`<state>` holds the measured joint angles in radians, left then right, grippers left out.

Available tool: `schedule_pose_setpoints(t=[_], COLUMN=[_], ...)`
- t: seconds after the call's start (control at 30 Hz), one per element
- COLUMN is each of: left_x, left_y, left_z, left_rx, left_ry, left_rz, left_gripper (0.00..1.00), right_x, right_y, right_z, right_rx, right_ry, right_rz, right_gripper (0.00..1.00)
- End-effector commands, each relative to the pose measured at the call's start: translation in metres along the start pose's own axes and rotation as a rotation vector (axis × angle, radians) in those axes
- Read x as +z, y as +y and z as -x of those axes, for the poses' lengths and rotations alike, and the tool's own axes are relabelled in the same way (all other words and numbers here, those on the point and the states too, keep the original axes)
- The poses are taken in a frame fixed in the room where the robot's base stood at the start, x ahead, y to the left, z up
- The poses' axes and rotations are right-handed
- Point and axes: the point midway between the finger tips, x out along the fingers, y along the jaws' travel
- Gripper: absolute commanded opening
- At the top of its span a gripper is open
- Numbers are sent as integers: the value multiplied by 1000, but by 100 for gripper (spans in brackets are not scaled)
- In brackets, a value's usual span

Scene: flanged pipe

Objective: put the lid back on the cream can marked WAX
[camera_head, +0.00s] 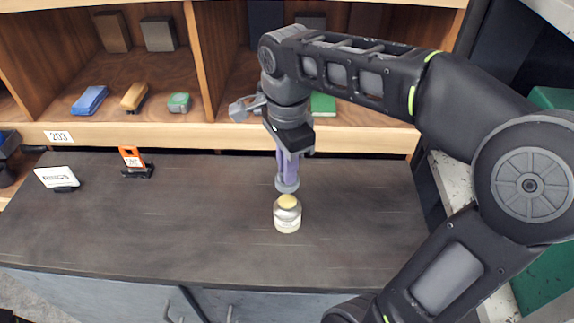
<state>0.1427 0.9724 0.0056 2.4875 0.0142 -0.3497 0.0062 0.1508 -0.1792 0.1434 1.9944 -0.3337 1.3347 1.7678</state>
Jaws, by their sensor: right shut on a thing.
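The cream can (287,221) stands upright on the dark worktop, right of centre. Its top shows a pale yellow round surface. Its label is too small to read. My right gripper (287,171) points down just behind the can in the picture, with purple fingers. It is shut on a grey round lid (287,186), which sits at the fingertips, above and beyond the can's top. I cannot tell the exact gap between lid and can. My left gripper is not in view.
The dark worktop (190,220) is mostly clear. Wooden shelves behind hold a blue block (90,100), a brush (134,97) and a green-grey item (179,102).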

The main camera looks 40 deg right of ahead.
Motion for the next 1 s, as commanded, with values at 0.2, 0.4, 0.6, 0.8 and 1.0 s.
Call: schedule_pose_setpoints(t=[0.2, 0.4, 0.6, 0.8, 1.0], left_x=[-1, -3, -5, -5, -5], left_y=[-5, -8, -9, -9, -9], left_z=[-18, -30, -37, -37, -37], left_rx=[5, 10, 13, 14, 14], left_ry=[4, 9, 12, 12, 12], left_rz=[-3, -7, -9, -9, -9], left_gripper=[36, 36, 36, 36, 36], right_x=[0, 0, 0, 0, 0], right_y=[0, 0, 0, 0, 0], right_z=[-24, -43, -52, -54, -54], right_rx=[0, 0, 0, 0, 0], right_ry=[0, 0, 0, 0, 0], right_rz=[0, 0, -1, 0, 0], right_gripper=[0, 0, 0, 0, 0])
